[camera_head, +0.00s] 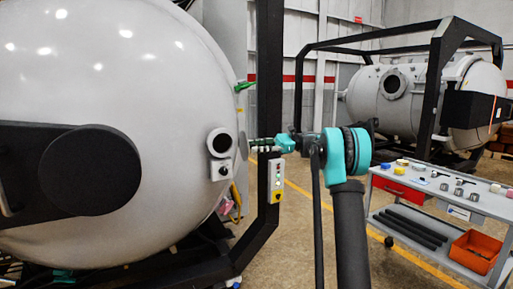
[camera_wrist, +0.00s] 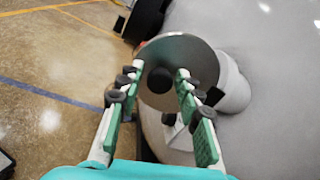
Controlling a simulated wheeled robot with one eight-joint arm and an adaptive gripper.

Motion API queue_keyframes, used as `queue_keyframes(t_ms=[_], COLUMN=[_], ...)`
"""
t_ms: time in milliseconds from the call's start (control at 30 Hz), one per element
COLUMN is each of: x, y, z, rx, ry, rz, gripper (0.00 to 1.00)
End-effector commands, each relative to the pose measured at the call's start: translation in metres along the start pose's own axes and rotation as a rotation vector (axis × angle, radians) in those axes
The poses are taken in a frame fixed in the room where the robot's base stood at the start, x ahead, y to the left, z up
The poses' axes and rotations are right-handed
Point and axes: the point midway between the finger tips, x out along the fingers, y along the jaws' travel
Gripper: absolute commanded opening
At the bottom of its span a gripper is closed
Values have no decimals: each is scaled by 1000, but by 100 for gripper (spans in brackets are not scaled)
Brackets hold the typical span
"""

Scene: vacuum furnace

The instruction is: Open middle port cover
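The port (camera_head: 222,141) on the big white furnace door is a short white tube with a dark round face. A thin grey disc, the port cover (camera_head: 243,147), shows nearly edge-on at its right. In the wrist view the cover (camera_wrist: 178,49) is a round metal plate with a black knob (camera_wrist: 160,80) at its centre. A white port tube (camera_wrist: 235,85) shows behind its right side. My gripper (camera_wrist: 160,73) is open, its two fingers apart on either side of the knob, with gaps visible. In the head view my gripper (camera_head: 256,145) points left toward the cover.
A black frame post (camera_head: 268,100) with a control box (camera_head: 276,180) stands close behind my gripper. A black hinge arm (camera_head: 90,170) crosses the furnace door (camera_head: 130,70). A tool cart (camera_head: 440,190) and a second furnace (camera_head: 400,100) stand right. Floor is open between.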

Motion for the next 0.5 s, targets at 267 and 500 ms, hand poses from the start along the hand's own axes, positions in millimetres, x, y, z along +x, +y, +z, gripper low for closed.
queue_keyframes(t_ms=[267, 500], x=[0, 0], y=[0, -5], z=[0, 15], rx=[0, 0], ry=[0, 0], rz=[-1, -1], gripper=[45, 45])
